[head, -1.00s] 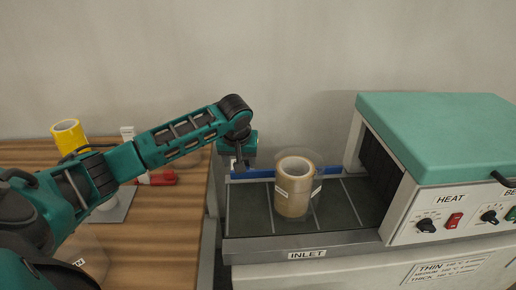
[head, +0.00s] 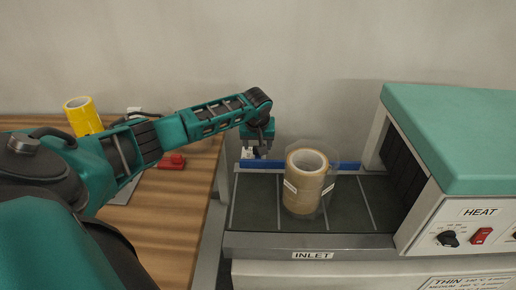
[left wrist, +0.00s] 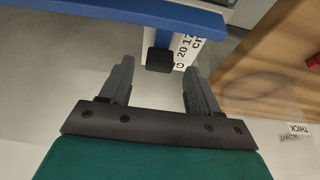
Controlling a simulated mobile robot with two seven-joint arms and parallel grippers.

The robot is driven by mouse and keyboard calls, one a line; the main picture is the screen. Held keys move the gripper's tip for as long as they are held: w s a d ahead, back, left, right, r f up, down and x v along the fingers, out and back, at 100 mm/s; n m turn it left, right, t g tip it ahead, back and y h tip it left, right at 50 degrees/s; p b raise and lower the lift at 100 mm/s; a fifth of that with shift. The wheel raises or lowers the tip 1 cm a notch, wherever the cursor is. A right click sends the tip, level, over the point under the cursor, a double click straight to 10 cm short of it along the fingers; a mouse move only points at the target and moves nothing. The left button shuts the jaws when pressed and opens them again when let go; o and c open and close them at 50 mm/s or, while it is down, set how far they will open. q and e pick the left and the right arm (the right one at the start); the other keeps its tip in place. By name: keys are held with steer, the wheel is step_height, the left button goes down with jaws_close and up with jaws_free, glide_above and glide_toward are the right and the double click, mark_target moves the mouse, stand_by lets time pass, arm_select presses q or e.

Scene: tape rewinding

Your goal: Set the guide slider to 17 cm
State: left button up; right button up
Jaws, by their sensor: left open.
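The guide is a blue rail (head: 285,164) along the back of the inlet belt; it also shows in the left wrist view (left wrist: 170,14). A white scale plate (left wrist: 186,46) with black digits, including 20, stands by the rail's left end. A dark block-shaped knob (left wrist: 159,60) sits in front of the scale, and I cannot read its setting. My left gripper (head: 258,146) is at the rail's left end. In the left wrist view its open fingers (left wrist: 157,75) point toward the knob, which lies between the fingertips, apparently untouched. My right gripper is not in view.
A wrapped tan tape roll (head: 305,187) stands on the inlet belt (head: 255,205). The teal-topped heating machine (head: 455,135) is at right. A wooden table (head: 165,225) at left holds a yellow tape roll (head: 82,116) and a red object (head: 172,161).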

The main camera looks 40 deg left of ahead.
arm_select(q)
steer(key=shift+x, duration=1.2)
jaws_close()
